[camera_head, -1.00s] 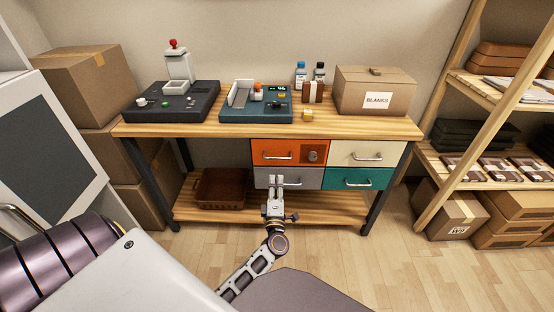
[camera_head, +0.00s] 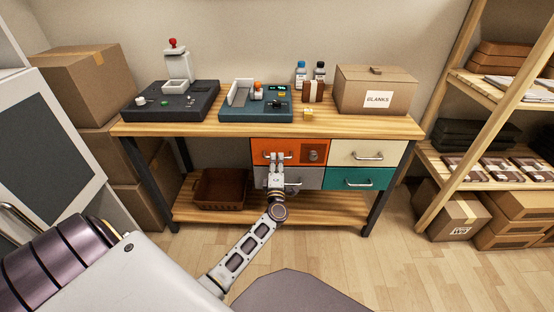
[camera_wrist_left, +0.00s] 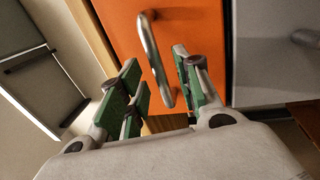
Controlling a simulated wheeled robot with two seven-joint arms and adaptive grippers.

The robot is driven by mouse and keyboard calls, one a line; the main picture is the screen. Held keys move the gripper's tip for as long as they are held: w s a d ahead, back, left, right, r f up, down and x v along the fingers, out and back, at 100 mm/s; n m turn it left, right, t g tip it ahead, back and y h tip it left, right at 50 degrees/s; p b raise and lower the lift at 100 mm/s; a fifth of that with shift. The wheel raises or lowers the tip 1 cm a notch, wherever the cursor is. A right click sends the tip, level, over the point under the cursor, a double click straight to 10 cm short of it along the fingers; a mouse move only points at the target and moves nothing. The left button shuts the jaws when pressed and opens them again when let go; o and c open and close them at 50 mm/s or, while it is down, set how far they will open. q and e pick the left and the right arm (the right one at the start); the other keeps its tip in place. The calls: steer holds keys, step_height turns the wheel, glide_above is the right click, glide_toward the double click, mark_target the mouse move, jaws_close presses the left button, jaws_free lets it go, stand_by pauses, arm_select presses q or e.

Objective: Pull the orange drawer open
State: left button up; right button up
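The orange drawer (camera_head: 290,147) is at the upper left of the drawer block under the bench and looks shut, its front level with its neighbours. It has a curved metal handle and a darker square with a round knob at its right side. My left gripper (camera_head: 276,157) is in front of the handle and hides part of it. In the left wrist view the gripper (camera_wrist_left: 157,62) is open, with the handle (camera_wrist_left: 154,58) between its green-padded fingers and a gap visible beside it. The orange front (camera_wrist_left: 195,40) fills the view behind. My right gripper is not in view.
A cream drawer (camera_head: 366,152) is to the right, a teal drawer (camera_head: 350,179) at the lower right, and a grey drawer (camera_head: 308,178) below, partly behind my gripper. A brown basket (camera_head: 220,189) stands on the lower shelf. The floor before the bench is clear.

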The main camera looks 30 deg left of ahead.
arm_select(q)
steer(key=shift+x, duration=1.2)
jaws_close()
